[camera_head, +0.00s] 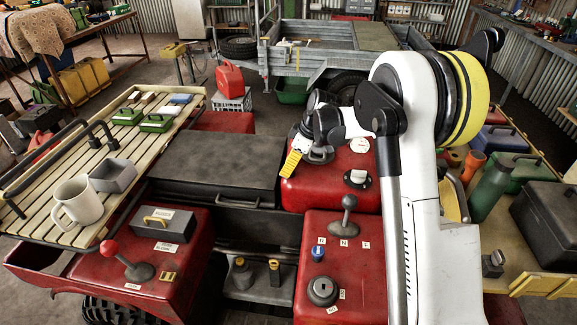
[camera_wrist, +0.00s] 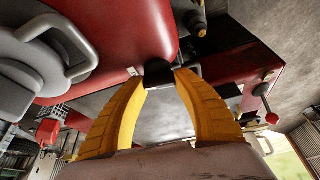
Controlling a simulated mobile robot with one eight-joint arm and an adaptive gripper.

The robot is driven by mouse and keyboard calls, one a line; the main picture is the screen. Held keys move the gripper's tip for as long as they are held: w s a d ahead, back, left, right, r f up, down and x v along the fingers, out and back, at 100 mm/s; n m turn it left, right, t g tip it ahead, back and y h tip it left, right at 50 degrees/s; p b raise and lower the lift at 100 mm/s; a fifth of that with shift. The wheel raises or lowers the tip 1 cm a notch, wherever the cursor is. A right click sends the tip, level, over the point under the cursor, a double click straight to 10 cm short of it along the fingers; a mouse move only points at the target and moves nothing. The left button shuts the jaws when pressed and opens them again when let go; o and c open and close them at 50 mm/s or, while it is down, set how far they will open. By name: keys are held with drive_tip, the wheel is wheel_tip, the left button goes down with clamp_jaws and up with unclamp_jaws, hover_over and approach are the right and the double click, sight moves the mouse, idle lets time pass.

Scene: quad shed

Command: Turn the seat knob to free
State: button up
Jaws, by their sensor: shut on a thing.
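A small dark piece (camera_wrist: 158,70), which looks like the seat knob, sits between my fingertips in the wrist view. My gripper (camera_wrist: 161,78) is shut on it with both yellow fingers. Its shape and pointer are mostly hidden, so I cannot tell its setting. A small white label (camera_wrist: 132,71) is beside it on the red body. In the head view my gripper (camera_head: 290,168) reaches down at the right edge of the black seat (camera_head: 210,160), against the red panel (camera_head: 335,190). The knob is hidden there.
A grey cap with a handle (camera_wrist: 60,50) is close to my gripper in the wrist view. A mug (camera_head: 77,202) is on the slatted rack.

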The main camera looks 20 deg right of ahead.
drive_tip(key=shift+n+g, duration=0.4)
drive_tip(key=shift+n, duration=0.5)
drive_tip(key=o, duration=1.2)
drive_tip(key=shift+c, duration=0.2)
drive_tip(key=v, duration=1.2)
drive_tip(key=shift+d+f, duration=0.1)
